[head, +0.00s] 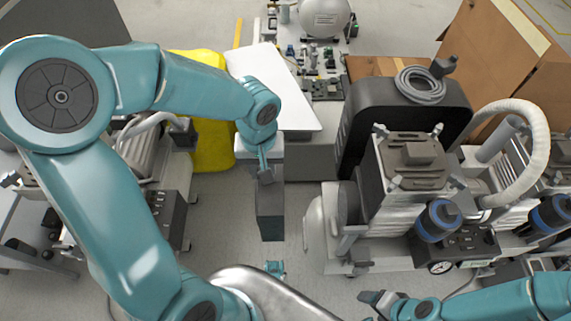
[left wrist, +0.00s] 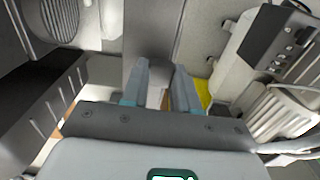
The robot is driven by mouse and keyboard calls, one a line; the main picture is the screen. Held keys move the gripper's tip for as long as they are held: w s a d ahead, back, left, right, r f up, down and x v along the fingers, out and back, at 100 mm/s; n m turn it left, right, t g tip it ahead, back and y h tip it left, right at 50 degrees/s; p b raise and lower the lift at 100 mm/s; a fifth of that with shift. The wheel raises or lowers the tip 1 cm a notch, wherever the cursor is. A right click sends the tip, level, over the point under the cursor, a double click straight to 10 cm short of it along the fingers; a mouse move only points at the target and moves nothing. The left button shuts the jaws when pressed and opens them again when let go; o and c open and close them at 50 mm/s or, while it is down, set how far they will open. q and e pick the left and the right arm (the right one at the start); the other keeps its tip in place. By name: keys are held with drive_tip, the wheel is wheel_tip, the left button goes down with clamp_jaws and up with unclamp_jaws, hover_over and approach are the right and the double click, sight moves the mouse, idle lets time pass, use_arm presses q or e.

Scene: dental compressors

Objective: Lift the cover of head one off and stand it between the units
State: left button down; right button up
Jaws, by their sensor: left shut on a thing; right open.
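My left gripper (head: 265,168) is shut on the cover (head: 270,212), a dark grey box-like piece. It hangs upright over the floor in the gap between the left unit (head: 160,200) and the right unit (head: 405,185). In the left wrist view the gripper's two fingers (left wrist: 160,88) are on either side of the grey cover (left wrist: 152,40). I cannot tell whether its lower edge touches the floor. The right unit carries a ribbed metal head (head: 412,155). My right gripper (head: 375,300) is open and empty at the bottom, in front of the right unit.
A black case (head: 365,118) with a coiled grey hose (head: 420,86) stands behind the right unit. A yellow object (head: 212,140) and a white panel (head: 280,85) are behind my left arm. Cardboard (head: 510,60) is at back right. Bare floor (head: 220,225) lies between the units.

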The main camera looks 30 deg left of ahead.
use_arm(q)
drive_tip(key=shift+s+a+r+p, duration=0.2)
drive_tip(key=shift+a+r+p, duration=0.1)
drive_tip(key=shift+r+p, duration=0.2)
wheel_tip(320, 180, up, 11)
drive_tip(key=p, duration=0.8)
drive_tip(key=shift+p, duration=0.3)
